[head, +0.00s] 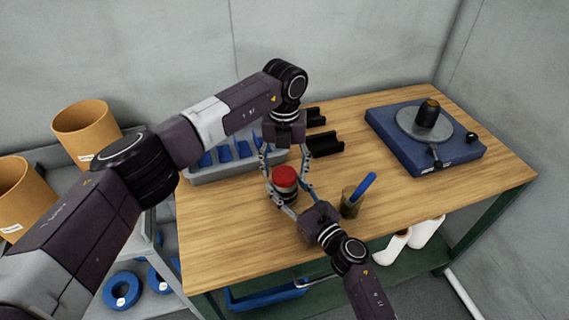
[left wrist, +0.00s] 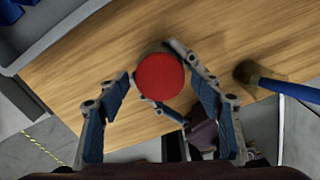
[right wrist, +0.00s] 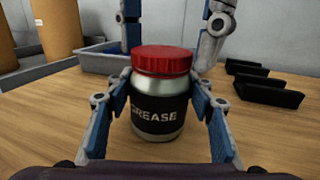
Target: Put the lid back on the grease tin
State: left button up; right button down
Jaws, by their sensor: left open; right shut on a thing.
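The grease tin (right wrist: 158,118) is a silver can with a black "GREASE" label, upright on the wooden table. The red lid (head: 285,176) sits on top of the tin; it also shows in the left wrist view (left wrist: 160,76) and the right wrist view (right wrist: 163,60). Whether it is fully seated I cannot tell. My right gripper (right wrist: 158,108) is shut on the tin's body from the near side, one finger on each side. My left gripper (left wrist: 162,92) points down from above, its open fingers apart on either side of the lid.
A brown pot with a blue-handled brush (head: 352,200) stands right of the tin. A grey bin with blue dividers (head: 205,174) and black holders (head: 325,144) lie behind. A blue turntable base (head: 390,140) is at the back right. The table's front left is clear.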

pick_arm(q)
jog(key=c, duration=1.2)
jog(key=m, duration=0.5)
jog(key=o, duration=1.3)
jog(key=shift+o, duration=0.2)
notch_tip(320, 180, up, 12)
